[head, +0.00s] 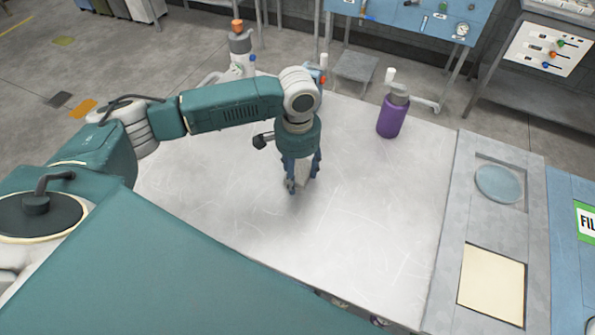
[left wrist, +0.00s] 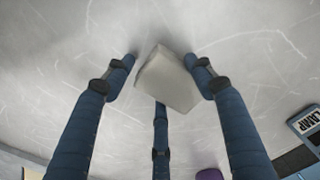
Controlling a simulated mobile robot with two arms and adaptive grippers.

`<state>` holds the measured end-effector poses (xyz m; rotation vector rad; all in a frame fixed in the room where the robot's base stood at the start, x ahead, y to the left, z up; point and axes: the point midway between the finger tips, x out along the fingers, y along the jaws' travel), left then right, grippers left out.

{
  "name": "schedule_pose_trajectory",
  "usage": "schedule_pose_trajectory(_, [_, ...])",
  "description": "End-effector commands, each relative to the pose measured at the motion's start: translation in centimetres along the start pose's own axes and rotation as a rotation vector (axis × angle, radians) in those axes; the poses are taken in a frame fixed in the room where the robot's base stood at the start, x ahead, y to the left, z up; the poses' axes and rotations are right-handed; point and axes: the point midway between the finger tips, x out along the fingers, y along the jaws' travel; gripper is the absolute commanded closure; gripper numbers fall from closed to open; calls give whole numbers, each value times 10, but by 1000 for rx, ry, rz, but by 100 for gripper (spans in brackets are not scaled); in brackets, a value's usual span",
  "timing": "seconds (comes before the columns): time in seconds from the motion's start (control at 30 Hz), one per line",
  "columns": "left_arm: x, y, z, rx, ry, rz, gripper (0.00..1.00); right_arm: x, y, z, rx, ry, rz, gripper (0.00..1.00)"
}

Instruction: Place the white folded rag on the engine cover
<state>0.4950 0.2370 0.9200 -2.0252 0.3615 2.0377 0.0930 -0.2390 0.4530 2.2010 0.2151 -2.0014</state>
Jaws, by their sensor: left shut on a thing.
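My left gripper (head: 301,185) points down over the pale scratched tabletop, and its blue fingers are closed around a small white block-like piece, the folded rag (head: 303,168). In the left wrist view, the rag (left wrist: 168,82) sits between the fingertips of the left gripper (left wrist: 160,75), close above the tabletop; whether it touches the surface I cannot tell. I cannot tell for sure which surface is the engine cover. My right gripper is not in view.
A purple bottle (head: 391,117) stands at the tabletop's back right, and a grey bottle with an orange cap (head: 240,50) at the back. A grey panel (head: 450,240) on the right holds a cream square (head: 491,284) and a bluish disc (head: 499,182). The tabletop (head: 380,210) right of the gripper is clear.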

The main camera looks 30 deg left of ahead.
Motion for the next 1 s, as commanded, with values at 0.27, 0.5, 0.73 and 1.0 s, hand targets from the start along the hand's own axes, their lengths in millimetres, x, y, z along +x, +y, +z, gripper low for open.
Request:
schedule_pose_trajectory(0.27, [2,0,0,1,1,0,29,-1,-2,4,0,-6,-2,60])
schedule_pose_trajectory(0.5, [2,0,0,0,0,0,26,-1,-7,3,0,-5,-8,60])
schedule_pose_trajectory(0.73, [-10,0,-1,0,3,0,26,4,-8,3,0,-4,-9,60])
schedule_pose_trajectory(1.0, [-66,0,-2,1,7,0,26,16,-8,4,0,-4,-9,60])
